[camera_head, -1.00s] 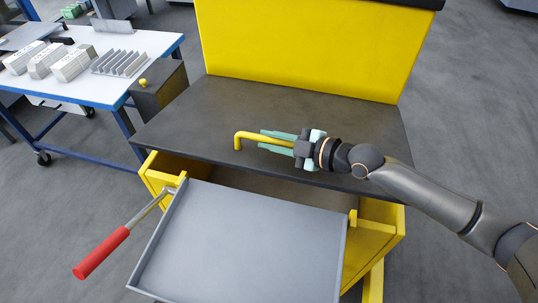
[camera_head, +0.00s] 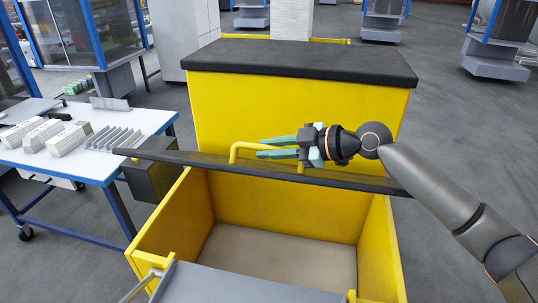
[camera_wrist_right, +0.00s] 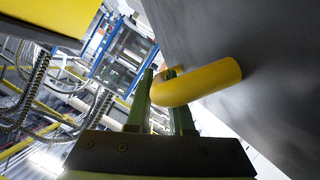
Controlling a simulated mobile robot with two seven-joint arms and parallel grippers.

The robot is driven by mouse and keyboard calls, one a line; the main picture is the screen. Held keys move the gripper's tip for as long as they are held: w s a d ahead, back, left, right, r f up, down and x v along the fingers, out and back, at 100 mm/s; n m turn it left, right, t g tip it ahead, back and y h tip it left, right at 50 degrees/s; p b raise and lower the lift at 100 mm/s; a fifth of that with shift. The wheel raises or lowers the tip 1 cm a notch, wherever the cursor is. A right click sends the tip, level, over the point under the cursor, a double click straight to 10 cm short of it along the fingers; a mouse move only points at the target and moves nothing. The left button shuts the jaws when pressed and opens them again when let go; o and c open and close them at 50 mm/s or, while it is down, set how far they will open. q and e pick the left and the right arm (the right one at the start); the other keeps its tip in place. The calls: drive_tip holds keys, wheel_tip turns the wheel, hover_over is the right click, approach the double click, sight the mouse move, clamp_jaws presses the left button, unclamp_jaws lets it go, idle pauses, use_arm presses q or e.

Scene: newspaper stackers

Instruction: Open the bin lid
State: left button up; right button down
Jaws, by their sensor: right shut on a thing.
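The yellow bin (camera_head: 290,210) stands in front of me, its inside and pale floor showing. Its dark lid (camera_head: 200,161) is raised and shows nearly edge-on as a thin strip across the bin. The yellow bar handle (camera_head: 237,150) stands out from the lid. My right gripper (camera_head: 268,147) is shut on this handle, its teal fingers around the bar. In the right wrist view the handle (camera_wrist_right: 205,82) passes at the fingertips (camera_wrist_right: 162,75), beside the dark lid surface (camera_wrist_right: 235,35). My left gripper is not in view.
A grey tray (camera_head: 230,285) sits at the front of the bin, with a metal lever at its left. A white table (camera_head: 75,165) with pale blocks and a rack stands at left. A tall yellow panel with a black top (camera_head: 300,62) rises behind.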

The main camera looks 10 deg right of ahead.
drive_tip(key=shift+w+d+r, duration=0.1)
drive_tip(key=shift+r, duration=0.05)
drive_tip(key=c, duration=0.8)
unclamp_jaws()
drive_tip(key=b+v, duration=0.1)
drive_tip(key=v, duration=0.5)
drive_tip(key=b+v, duration=0.2)
drive_tip(key=v, duration=0.3)
drive_tip(key=shift+s+d, duration=0.3)
drive_tip(key=shift+d, duration=0.05)
drive_tip(key=shift+s+d, duration=0.15)
